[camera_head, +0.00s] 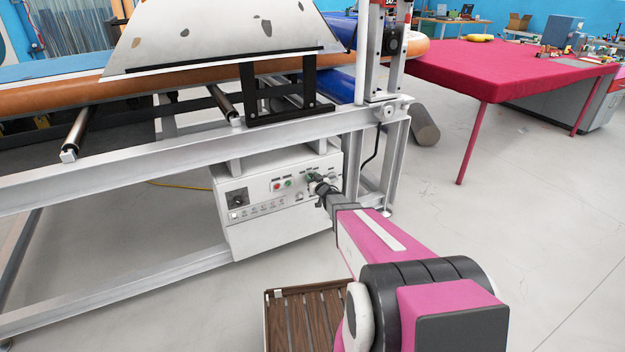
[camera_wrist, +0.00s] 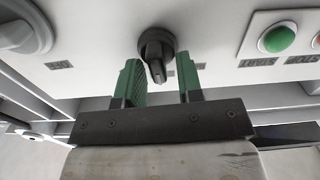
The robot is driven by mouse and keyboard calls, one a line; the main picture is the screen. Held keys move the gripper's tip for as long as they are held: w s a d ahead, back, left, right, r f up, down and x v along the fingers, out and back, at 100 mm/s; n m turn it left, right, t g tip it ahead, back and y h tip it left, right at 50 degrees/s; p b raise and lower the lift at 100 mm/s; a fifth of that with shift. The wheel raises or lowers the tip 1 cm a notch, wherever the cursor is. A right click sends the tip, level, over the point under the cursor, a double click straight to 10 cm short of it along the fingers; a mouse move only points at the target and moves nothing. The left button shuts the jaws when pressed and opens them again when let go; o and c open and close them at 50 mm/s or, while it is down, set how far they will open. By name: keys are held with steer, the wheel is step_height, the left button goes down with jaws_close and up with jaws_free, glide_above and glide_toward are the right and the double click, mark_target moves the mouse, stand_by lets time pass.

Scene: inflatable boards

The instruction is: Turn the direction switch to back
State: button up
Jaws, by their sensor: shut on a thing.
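The direction switch (camera_wrist: 156,50) is a black rotary knob on the white control panel, at the top middle of the wrist view. Its grip ridge points down in that view, tilted slightly right. My gripper (camera_wrist: 160,72) has one green finger on each side of the knob and is shut on it, though some gap seems to show beside the ridge. In the head view my gripper (camera_head: 320,186) is at the upper right of the control box (camera_head: 275,225) front. There it hides the switch. The switch's label is mostly hidden and cannot be read.
A green START button (camera_wrist: 277,39) is right of the switch in the wrist view, with a red button at the edge. A grey knob (camera_wrist: 22,30) is at left. The steel frame (camera_head: 150,157) runs above the box. A slatted wooden crate (camera_head: 305,318) stands below my arm.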

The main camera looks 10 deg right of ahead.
steer(key=n, duration=0.4)
steer(key=shift+s+a+f+n, duration=0.1)
steer(key=shift+a+n, duration=0.15)
steer(key=shift+n, duration=0.05)
steer(key=shift+a+f+n, duration=0.1)
steer(key=shift+a+n, duration=0.05)
steer(key=shift+n, duration=1.65)
steer(key=o, duration=0.6)
steer(key=shift+c, duration=0.2)
steer(key=shift+s, duration=0.1)
steer(key=v, duration=1)
steer(key=shift+s, duration=0.3)
